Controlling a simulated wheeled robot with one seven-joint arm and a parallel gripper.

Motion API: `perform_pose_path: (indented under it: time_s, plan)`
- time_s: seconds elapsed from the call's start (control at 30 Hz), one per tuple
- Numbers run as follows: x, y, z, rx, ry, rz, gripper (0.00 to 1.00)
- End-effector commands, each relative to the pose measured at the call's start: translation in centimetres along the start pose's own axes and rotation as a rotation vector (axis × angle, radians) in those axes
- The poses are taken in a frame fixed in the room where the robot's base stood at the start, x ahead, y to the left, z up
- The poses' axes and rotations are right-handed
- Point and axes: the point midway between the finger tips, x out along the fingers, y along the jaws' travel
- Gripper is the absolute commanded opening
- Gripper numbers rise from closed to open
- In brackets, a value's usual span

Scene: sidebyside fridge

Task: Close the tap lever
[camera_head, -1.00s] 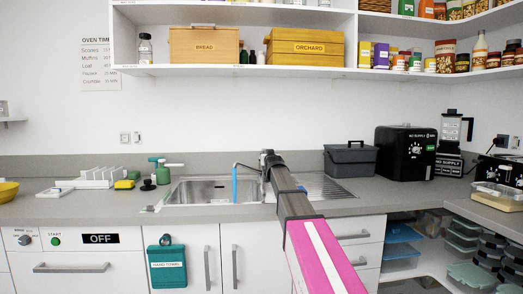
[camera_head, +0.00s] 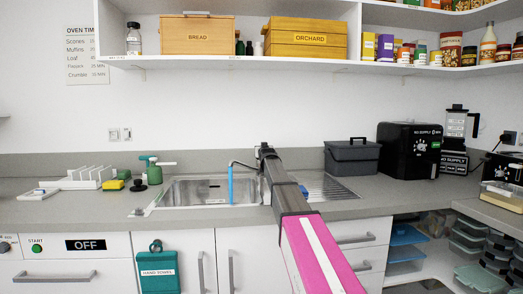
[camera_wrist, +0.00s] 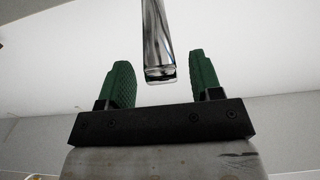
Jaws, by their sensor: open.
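The tap's thin spout (camera_head: 242,165) curves over the sink (camera_head: 190,182), and a blue stream of water (camera_head: 230,184) falls from it into the basin. In the wrist view, a chrome bar (camera_wrist: 156,30) of the tap, probably its lever, reaches down between my fingers, with clear gaps on both sides. My gripper (camera_wrist: 161,62) is open with its two green fingers apart. In the head view, my arm reaches to the tap and hides the tap's body and lever. I cannot tell whether the bar touches the gripper.
A green spray bottle (camera_head: 153,171) and a yellow sponge (camera_head: 113,184) stand left of the sink. A grey box (camera_head: 352,158) and a black appliance (camera_head: 409,150) stand to the right. A white shelf (camera_head: 240,60) with boxes hangs above. The wall is close behind the tap.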

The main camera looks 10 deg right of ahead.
Motion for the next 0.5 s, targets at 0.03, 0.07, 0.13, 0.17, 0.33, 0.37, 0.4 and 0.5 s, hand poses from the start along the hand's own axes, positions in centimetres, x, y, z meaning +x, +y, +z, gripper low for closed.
perform_pose_path:
  time_s: [0.03, 0.07, 0.13, 0.17, 0.33, 0.37, 0.4, 0.5]
  plan:
    - [1.4, 0.0, -0.1, 0.000, 0.000, 0.000, 0.59]
    - [1.9, 0.0, 0.0, 0.000, 0.000, 0.000, 0.59]
    - [2.8, 0.0, 0.0, 0.000, 0.000, 0.000, 0.59]
    - [3.1, 0.0, 0.0, 0.000, 0.000, 0.000, 0.59]
    - [3.9, 0.0, 0.0, 0.000, 0.000, 0.000, 0.59]
    - [3.9, 0.0, 0.0, 0.000, 0.000, 0.000, 0.59]
    - [3.9, 0.0, 0.0, 0.000, 0.000, 0.000, 0.59]
    - [3.8, 0.0, 0.0, 0.000, 0.000, 0.000, 0.59]
